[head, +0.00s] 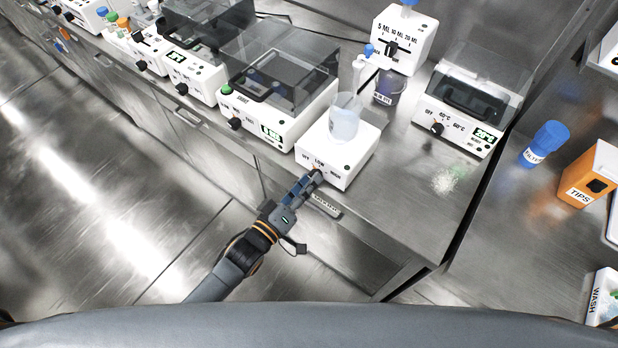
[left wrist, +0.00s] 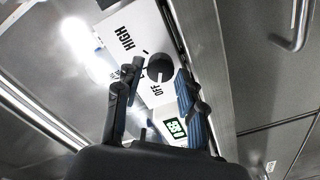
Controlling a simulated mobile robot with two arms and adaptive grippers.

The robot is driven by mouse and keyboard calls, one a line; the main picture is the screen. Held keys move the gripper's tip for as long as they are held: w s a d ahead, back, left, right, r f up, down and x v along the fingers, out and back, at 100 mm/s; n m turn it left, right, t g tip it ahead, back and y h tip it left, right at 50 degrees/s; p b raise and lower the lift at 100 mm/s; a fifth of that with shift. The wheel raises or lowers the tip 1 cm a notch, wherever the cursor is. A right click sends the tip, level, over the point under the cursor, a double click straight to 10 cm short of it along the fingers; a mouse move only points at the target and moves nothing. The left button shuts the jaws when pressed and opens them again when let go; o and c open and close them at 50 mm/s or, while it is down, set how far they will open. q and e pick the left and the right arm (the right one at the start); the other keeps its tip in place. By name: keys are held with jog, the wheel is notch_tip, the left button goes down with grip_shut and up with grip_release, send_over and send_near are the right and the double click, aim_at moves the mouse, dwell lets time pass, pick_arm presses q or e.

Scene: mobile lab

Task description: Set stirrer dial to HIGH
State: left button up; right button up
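The stirrer (head: 350,150) is a white box near the bench's front edge in the head view, with a beaker (head: 344,124) of clear liquid on top. Its front panel carries the words OFF, LOW and HIGH. Its black round dial (left wrist: 160,68) shows in the left wrist view, between OFF and HIGH; a finger covers the LOW word there. My left gripper (head: 314,176) is at the stirrer's front. Its fingers are apart, one on each side of the dial; I cannot tell whether they touch it. My right gripper is not in view.
A lidded device (head: 278,130) with a green button stands close left of the stirrer. A dispenser (head: 404,45) and a heater box (head: 465,125) stand behind and right. A drawer handle (head: 325,205) sits below the stirrer.

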pick_arm(q)
jog(key=shift+w+d, duration=0.3)
jog(key=shift+w, duration=0.1)
grip_shut()
